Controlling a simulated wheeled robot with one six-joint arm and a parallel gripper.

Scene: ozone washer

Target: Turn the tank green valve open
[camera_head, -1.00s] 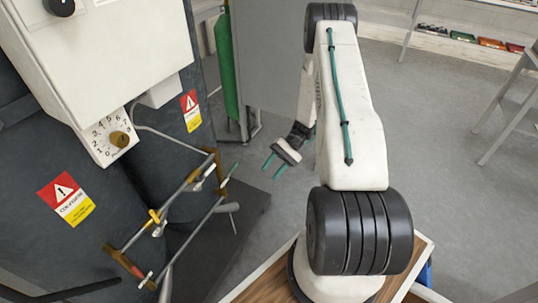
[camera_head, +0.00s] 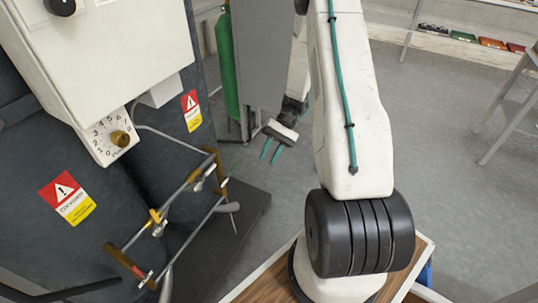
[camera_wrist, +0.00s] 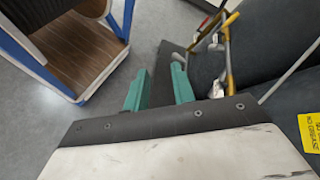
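The pipe frame with valves (camera_head: 190,185) runs along the front of the dark tanks (camera_head: 70,170) in the head view. A yellow valve handle (camera_head: 155,217) and a red-marked section (camera_head: 125,261) lie nearer. My gripper (camera_head: 271,153) is open and empty, right of the pipe's far end and apart from it. In the wrist view its teal fingers (camera_wrist: 157,82) are spread, with the pipes (camera_wrist: 222,50) beyond to the upper right. No green handle is clear there.
The white control box (camera_head: 95,60) with a dial (camera_head: 112,137) overhangs the tanks. A green cylinder (camera_head: 228,65) and grey cabinet (camera_head: 260,65) stand behind. A wooden-topped cart (camera_wrist: 85,40) is at the wrist view's upper left. Open floor lies to the right.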

